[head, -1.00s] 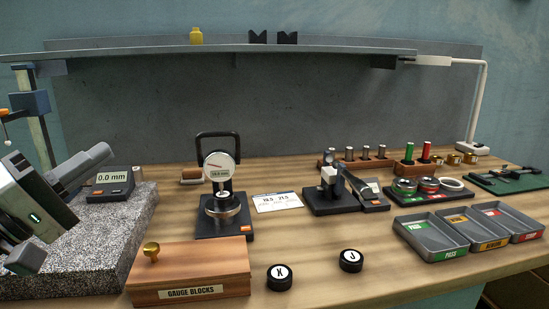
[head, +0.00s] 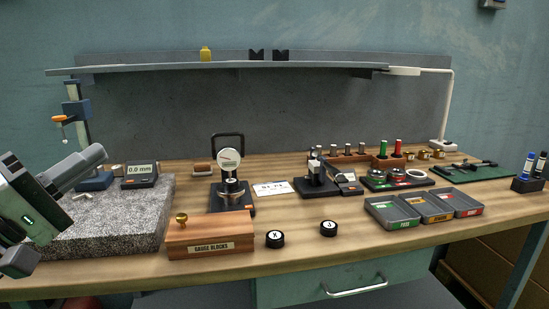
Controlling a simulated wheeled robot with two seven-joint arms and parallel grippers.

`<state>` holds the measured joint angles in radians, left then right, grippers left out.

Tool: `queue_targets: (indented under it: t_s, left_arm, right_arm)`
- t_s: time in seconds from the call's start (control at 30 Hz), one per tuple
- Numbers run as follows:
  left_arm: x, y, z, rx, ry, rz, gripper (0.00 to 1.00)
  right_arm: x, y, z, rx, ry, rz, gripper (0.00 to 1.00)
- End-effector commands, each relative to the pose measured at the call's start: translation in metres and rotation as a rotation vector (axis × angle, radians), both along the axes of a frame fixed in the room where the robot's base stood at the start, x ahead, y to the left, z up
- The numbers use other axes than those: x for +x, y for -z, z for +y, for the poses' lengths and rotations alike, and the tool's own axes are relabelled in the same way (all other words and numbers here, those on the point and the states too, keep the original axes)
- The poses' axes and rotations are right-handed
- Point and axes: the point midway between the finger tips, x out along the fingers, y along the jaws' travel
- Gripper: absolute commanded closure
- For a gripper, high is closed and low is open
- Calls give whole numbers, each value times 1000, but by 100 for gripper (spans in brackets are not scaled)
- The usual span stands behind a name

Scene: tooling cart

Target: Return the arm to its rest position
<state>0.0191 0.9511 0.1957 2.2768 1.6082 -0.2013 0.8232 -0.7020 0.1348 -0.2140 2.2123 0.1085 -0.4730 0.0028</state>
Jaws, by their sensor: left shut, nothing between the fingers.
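My left arm comes in at the left edge of the head view, with a white and dark housing and a small green light. My left gripper (head: 20,262) is at its lower end, shut and empty, partly cut off by the picture edge. It is in front of the speckled granite plate (head: 110,230), apart from the gauge block box (head: 210,240). My right gripper is not in view.
A digital readout (head: 140,175) and a dial gauge stand (head: 230,185) are behind. Two round black pieces, X (head: 275,239) and J (head: 328,228), lie near the front edge. Sorting trays (head: 425,219) are at right, a marker holder (head: 528,184) beyond. A shelf (head: 240,67) spans the back.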

Motion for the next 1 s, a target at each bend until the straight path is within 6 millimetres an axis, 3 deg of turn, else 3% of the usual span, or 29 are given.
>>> queue_targets:
  t_s: [0.37,0.57,0.67,0.8,0.9,1.0]
  left_arm:
    - [13,97,-7,226,-141,51,100]
    - [6,173,-19,432,-214,102,100]
    - [-9,227,-32,590,-243,144,100]
    - [-53,311,-61,893,-245,210,100]
    - [-89,354,-82,1094,-212,237,100]
    - [-117,380,-99,1246,-172,247,100]
  right_arm:
    - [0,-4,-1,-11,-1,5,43]
    - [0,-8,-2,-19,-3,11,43]
    - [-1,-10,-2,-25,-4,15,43]
    - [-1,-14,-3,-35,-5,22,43]
    - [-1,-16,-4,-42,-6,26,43]
    - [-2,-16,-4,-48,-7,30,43]
